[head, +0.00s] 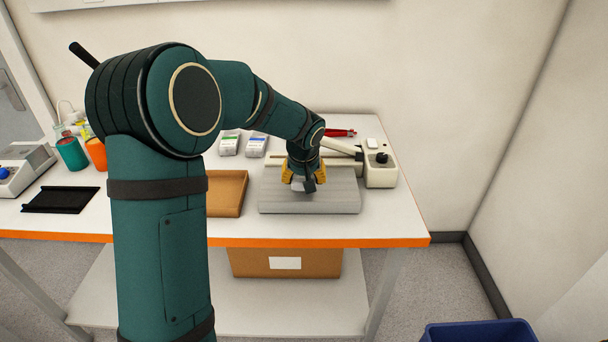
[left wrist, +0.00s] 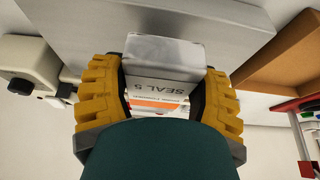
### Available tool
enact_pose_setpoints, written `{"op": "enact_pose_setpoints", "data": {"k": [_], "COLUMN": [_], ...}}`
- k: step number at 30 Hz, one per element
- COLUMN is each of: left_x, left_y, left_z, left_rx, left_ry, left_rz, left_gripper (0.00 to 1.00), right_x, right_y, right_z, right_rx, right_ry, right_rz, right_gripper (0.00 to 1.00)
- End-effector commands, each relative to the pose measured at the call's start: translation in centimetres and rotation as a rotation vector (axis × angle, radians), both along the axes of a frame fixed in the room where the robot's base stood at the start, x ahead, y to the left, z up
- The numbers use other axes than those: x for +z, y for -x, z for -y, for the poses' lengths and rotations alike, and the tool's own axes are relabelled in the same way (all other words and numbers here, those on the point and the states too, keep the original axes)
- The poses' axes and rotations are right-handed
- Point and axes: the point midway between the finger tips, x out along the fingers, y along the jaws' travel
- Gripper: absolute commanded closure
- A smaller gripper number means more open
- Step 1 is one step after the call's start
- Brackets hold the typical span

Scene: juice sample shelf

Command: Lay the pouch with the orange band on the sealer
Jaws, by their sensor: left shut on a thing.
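My left gripper (head: 304,180) has yellow fingers pointing down over the sealer's grey plate (head: 340,203). In the left wrist view the gripper (left wrist: 160,95) is shut on a silvery-white pouch (left wrist: 165,50) with the lettering "SEAL 5" and an orange band (left wrist: 158,102). In the head view only a pale bit of the pouch (head: 298,186) shows between the fingers. I cannot tell whether it touches the plate. The sealer's plate also fills the upper part of the left wrist view (left wrist: 230,35). My right gripper is not in view.
A cardboard tray (head: 228,208) lies left of the sealer. Two more pouches stand behind it, one with a green band (head: 229,144), one with a blue band (head: 256,145). The sealer's housing with a black knob (head: 380,172) is at the right. A red tool (head: 341,132) lies behind.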

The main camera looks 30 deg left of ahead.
Motion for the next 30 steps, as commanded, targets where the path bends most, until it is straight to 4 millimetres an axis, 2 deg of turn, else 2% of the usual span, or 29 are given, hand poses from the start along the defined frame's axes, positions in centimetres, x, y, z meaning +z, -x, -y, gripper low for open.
{"op": "enact_pose_setpoints", "data": {"k": [6,26,30], "left_x": [-1.7,-1.7,-2.8], "left_y": [-0.1,-4.3,-4.2], "left_z": [-0.1,-2.6,-2.6], "left_rx": [0.000,0.000,-0.001], "left_ry": [0.000,0.000,0.000], "left_rz": [-0.001,0.000,0.000], "left_gripper": [0.75,0.75,0.75], "right_x": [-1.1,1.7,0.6], "right_y": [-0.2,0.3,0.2], "right_z": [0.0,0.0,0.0], "right_rx": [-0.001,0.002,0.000], "right_ry": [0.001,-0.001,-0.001], "right_rz": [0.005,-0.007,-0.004], "right_gripper": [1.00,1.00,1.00]}}
